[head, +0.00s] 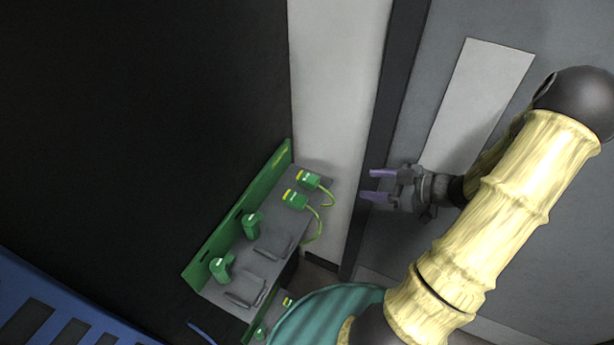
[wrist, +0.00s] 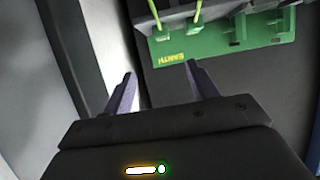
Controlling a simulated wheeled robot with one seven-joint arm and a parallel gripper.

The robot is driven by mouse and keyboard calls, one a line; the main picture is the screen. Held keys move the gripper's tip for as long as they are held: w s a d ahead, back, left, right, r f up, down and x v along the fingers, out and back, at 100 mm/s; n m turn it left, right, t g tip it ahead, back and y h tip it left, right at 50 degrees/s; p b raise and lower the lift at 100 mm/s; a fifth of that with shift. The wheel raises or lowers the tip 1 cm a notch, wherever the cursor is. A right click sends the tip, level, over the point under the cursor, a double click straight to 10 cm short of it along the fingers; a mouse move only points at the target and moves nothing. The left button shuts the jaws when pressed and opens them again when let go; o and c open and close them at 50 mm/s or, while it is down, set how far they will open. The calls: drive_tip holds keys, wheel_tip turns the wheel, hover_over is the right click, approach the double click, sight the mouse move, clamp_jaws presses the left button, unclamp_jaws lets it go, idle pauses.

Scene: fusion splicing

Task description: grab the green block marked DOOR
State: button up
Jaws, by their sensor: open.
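My gripper (head: 374,185) is open and empty in the head view, with its purple fingers pointing left. Its fingers also show in the wrist view (wrist: 160,74). Two small green blocks with yellow ends, an upper one (head: 308,180) and a lower one (head: 295,199), sit on a grey shelf left of my gripper, clearly apart from it. Each has a yellow-green cable. Two other green pieces, one midway (head: 251,225) and one lower left (head: 221,268), stand on the same shelf. I cannot read DOOR on any of them.
The grey shelf (head: 284,212) has a green back panel (head: 226,230). In the wrist view the panel (wrist: 215,61) carries an upside-down EARTH label. Dark flat pieces lie on the shelf.

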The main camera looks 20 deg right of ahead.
approach(313, 180)
drive_tip(key=x, duration=0.4)
drive_tip(key=shift+w+d+f, duration=0.1)
drive_tip(key=shift+w+f, duration=0.05)
drive_tip(key=shift+w, duration=0.15)
drive_tip(key=x, duration=0.4)
drive_tip(key=shift+w+a, duration=0.1)
drive_tip(key=shift+a, duration=0.35)
drive_tip(key=shift+w+a+f, duration=0.1)
drive_tip(key=shift+w+f, duration=0.1)
drive_tip(key=shift+s+r, duration=0.1)
drive_tip(key=shift+s, duration=0.1)
drive_tip(key=shift+w, duration=0.1)
